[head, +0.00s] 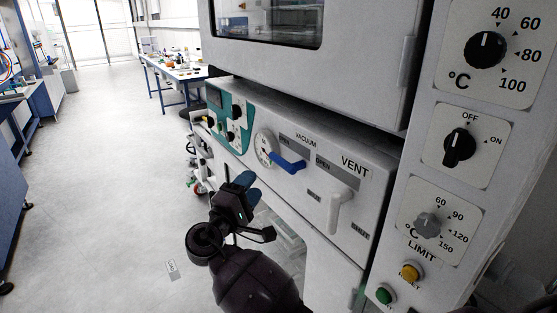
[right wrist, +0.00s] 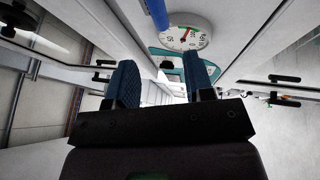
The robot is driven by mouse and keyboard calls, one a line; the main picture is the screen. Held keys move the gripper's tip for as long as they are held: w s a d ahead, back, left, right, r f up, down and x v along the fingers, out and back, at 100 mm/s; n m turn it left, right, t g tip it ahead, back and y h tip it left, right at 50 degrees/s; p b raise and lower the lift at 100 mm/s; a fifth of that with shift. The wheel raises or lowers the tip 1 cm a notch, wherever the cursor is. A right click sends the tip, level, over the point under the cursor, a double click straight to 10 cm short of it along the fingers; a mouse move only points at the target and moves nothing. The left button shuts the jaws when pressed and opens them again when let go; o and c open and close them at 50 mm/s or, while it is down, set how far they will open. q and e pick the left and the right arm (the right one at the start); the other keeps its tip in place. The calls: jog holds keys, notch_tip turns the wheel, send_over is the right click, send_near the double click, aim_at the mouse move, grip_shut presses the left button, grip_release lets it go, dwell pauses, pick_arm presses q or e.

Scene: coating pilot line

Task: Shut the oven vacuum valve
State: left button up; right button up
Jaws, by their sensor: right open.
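The oven's vacuum valve has a blue lever (head: 290,164) on the white front panel, below the word VACUUM. The lever lies roughly along the panel, pointing right. Part of the blue lever also shows at the top of the right wrist view (right wrist: 157,14). My right gripper (head: 246,180) is left of and a little below the lever, apart from it. In the right wrist view its two blue-padded fingers (right wrist: 160,76) stand apart with nothing between them. My left gripper is in neither view.
A round gauge (head: 265,148) sits just left of the lever. A white VENT handle (head: 338,207) hangs to its right. A control column with knobs (head: 459,147) stands at the right. The floor (head: 115,180) at left is open, with a blue-legged table (head: 172,68) behind.

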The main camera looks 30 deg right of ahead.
aim_at(278, 161)
jog(key=shift+g+h, duration=0.3)
jog(key=shift+g, duration=0.2)
jog(key=x, duration=0.3)
jog(key=p+x, duration=0.1)
jog(key=x, duration=0.3)
jog(key=s+x, duration=0.1)
jog(key=x, duration=0.2)
jog(key=shift+w+d, duration=0.15)
jog(key=shift+d, duration=0.35)
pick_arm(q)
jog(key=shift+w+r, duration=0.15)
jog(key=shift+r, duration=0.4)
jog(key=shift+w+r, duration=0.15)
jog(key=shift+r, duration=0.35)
pick_arm(e)
jog(key=shift+w+d, duration=0.1)
grip_shut()
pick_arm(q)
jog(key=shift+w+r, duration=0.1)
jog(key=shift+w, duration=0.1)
